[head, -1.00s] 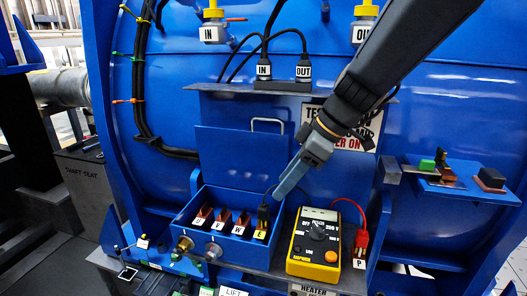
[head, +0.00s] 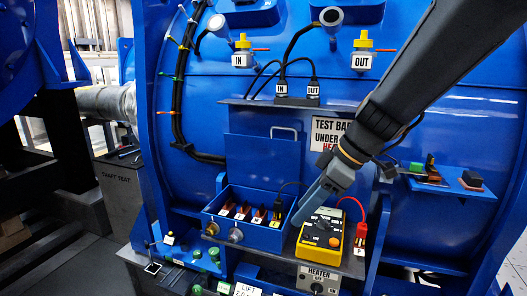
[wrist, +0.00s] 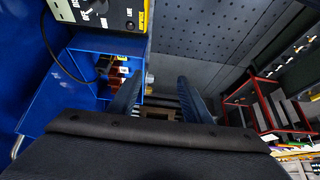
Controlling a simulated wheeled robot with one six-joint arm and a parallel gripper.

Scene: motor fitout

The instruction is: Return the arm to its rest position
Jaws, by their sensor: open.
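My gripper (head: 312,205) reaches in from the upper right in the head view, pointing down and left. It hangs between the blue terminal box (head: 215,226) and the yellow multimeter (head: 322,236), in front of part of the meter. In the wrist view its two fingers (wrist: 155,100) stand apart with nothing between them. The terminal box holds several copper terminals, and a black plug (head: 278,208) sits at the rightmost one. A red plug (head: 361,232) stands at the terminal marked P, right of the meter.
A shelf (head: 450,186) with small blocks juts out at the right. The shelf with the IN and OUT plugs (head: 298,92) and the TEST BA... sign (head: 328,133) is behind the arm. A red rack (wrist: 265,105) and perforated floor (wrist: 215,35) show in the wrist view.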

